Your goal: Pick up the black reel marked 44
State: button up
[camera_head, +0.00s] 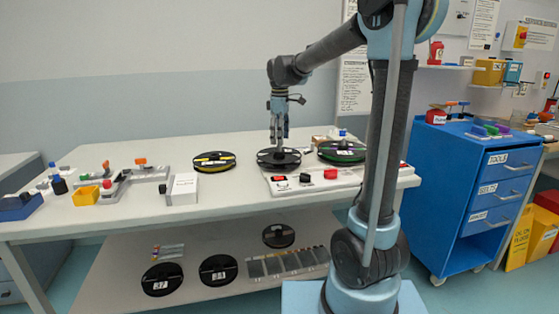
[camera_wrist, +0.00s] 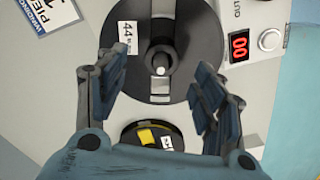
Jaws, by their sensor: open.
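The black reel marked 44 (camera_wrist: 198,35) lies flat on a machine panel in the wrist view, with its white label left of a central post. In the head view, the black reel under my gripper (camera_head: 279,160) sits on the bench station; its label is not readable there. My gripper (camera_wrist: 160,82) is open and empty. Its two fingers spread to the left and right over the near part of the reel. In the head view, my gripper (camera_head: 279,140) points straight down above the reel's middle; whether it touches cannot be told.
A yellow-edged reel (camera_head: 214,161) lies to the left and a green-edged reel (camera_head: 342,151) to the right. Reels marked 37 (camera_head: 162,279) and 34 (camera_head: 218,270) lie on the lower shelf. A red display (camera_wrist: 240,47) reads 00. A blue tool cabinet (camera_head: 450,180) stands right.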

aim_at(279, 148)
jog(key=shift+a+f, duration=0.1)
jog(key=shift+f, duration=2.45)
jog(key=shift+s, duration=0.1)
jog(key=c, duration=1.4)
jog(key=shift+c, duration=0.2)
